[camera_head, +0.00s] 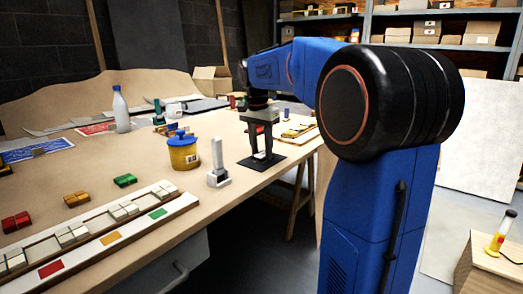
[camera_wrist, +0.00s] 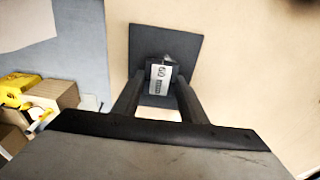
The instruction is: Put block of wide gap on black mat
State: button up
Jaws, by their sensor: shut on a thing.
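My gripper (camera_head: 262,148) points down over the black mat (camera_head: 248,162) near the table's right edge. In the wrist view, my gripper (camera_wrist: 158,85) is shut on a small dark thing with a white printed face (camera_wrist: 160,80). Behind it lies the black mat (camera_wrist: 190,45). I cannot tell whether the held thing touches the mat. The long pale mosaic panel (camera_head: 108,228) lies at the front left, with gaps between its tiles. Red blocks (camera_head: 16,221), orange blocks (camera_head: 76,198) and a green block (camera_head: 124,180) lie behind it on the table.
A yellow tub (camera_head: 183,153) with a blue top and a grey upright tool (camera_head: 217,168) stand left of the mat. A white bottle (camera_head: 121,110) stands further back. The table's front edge runs just right of the mat. Cardboard boxes (camera_wrist: 50,95) show left in the wrist view.

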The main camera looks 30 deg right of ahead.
aim_at(259, 156)
jog(key=shift+f, duration=0.15)
jog(key=o, duration=1.1)
notch_tip(259, 156, up, 12)
jog(key=a, duration=0.1)
jog(key=shift+s+a, duration=0.15)
jog(key=shift+s, duration=0.1)
